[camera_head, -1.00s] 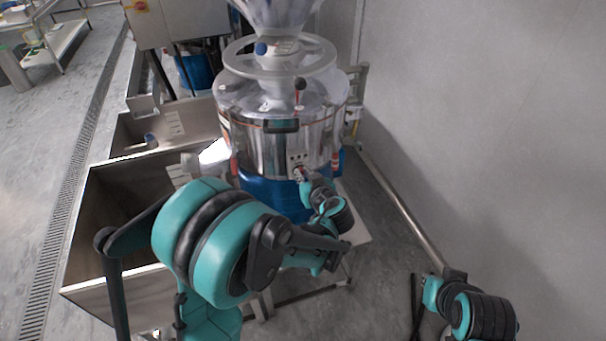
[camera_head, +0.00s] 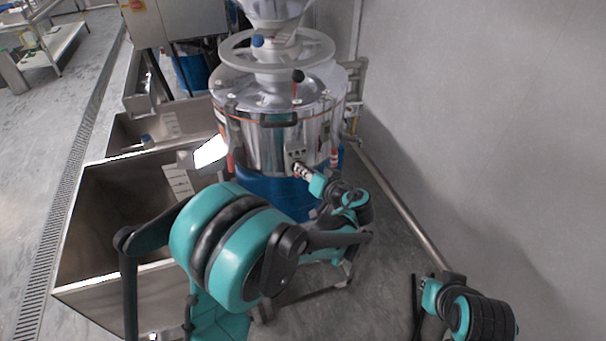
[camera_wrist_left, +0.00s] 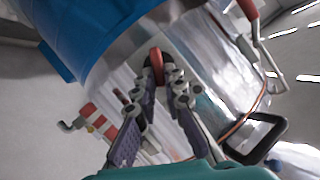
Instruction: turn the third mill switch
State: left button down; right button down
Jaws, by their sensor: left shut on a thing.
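The third mill's switch is a red knob (camera_wrist_left: 157,65) on the light panel of the shiny steel mill (camera_head: 255,150). In the left wrist view my left gripper (camera_wrist_left: 163,82) has both fingers converging on this knob, shut on it. In the head view my left gripper (camera_head: 301,170) reaches the small switch panel (camera_head: 296,155) on the mill's lower front, and the knob is too small or hidden to make out there. The knob's turn angle is unclear. My right arm is at the bottom right, with dark parts at its end that may be its gripper.
A blue container (camera_head: 275,193) sits below the mill. Open steel bins (camera_head: 95,240) stand to the left, with a chute (camera_head: 208,152) beside the mill. A pipe (camera_head: 400,208) runs along the grey wall at the right. A black handle (camera_wrist_left: 262,140) sticks out near my left gripper.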

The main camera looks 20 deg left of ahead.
pick_arm(q)
jog(key=m+y+b, duration=0.1)
jog(key=m+b, duration=0.1)
jog(key=m, duration=0.1)
jog(key=f+m+y+b, duration=0.1)
jog(key=m+y+b, duration=0.1)
jog(key=m+b, duration=0.1)
jog(key=m+y+b, duration=0.2)
jog(key=m+b, duration=0.1)
jog(key=shift+w+d+f+m, duration=0.3)
jog(key=shift+w+d, duration=0.05)
dwell(0.5)
jog(key=c, duration=1.7)
grip_release()
jog(key=shift+o, duration=0.5)
jog(key=v, duration=1.2)
jog(key=shift+f, duration=0.2)
